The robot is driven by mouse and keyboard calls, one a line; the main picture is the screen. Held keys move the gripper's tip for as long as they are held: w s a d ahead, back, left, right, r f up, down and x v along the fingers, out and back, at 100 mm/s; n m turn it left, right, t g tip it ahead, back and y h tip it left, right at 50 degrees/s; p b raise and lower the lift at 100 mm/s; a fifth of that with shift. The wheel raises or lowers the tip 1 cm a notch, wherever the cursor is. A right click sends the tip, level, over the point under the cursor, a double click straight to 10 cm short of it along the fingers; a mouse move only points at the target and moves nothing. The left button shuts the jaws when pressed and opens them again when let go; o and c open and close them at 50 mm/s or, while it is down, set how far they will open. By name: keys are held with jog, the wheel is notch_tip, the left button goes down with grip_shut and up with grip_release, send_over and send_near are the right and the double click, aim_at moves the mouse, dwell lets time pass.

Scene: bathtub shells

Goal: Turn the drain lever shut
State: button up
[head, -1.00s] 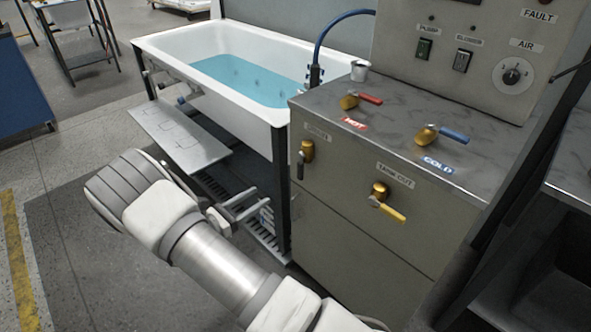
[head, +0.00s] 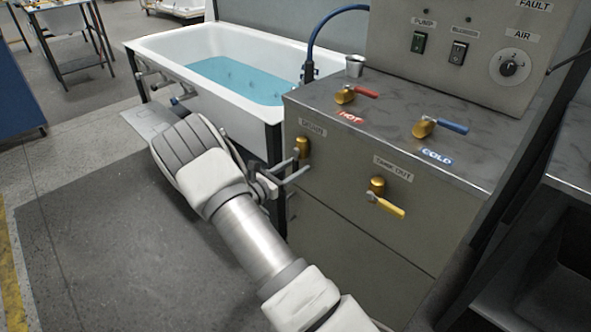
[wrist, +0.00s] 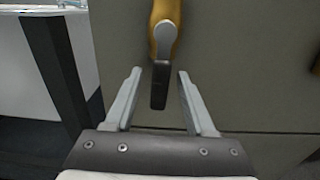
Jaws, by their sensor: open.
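The drain lever is on the front of the grey cabinet, under the DRAIN label (head: 312,127). Its brass valve body (head: 303,146) shows in the head view, with the handle partly hidden by my gripper. In the wrist view the dark-tipped handle (wrist: 159,85) hangs straight down from the brass body (wrist: 165,15). My gripper (head: 296,171) is open in front of the lever. In the wrist view its two fingers (wrist: 158,82) stand one on each side of the handle's lower end, with a gap on both sides. Whether the fingertips reach the handle's depth is unclear.
A yellow-handled valve (head: 388,207) under another label is to the right on the same front. Red (head: 362,92) and blue (head: 445,126) handled valves and a small metal cup (head: 354,66) stand on the cabinet top. The white tub (head: 262,112) holds blue water at left.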

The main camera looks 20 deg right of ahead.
jog(key=shift+d, duration=0.1)
grip_shut()
dwell(1.4)
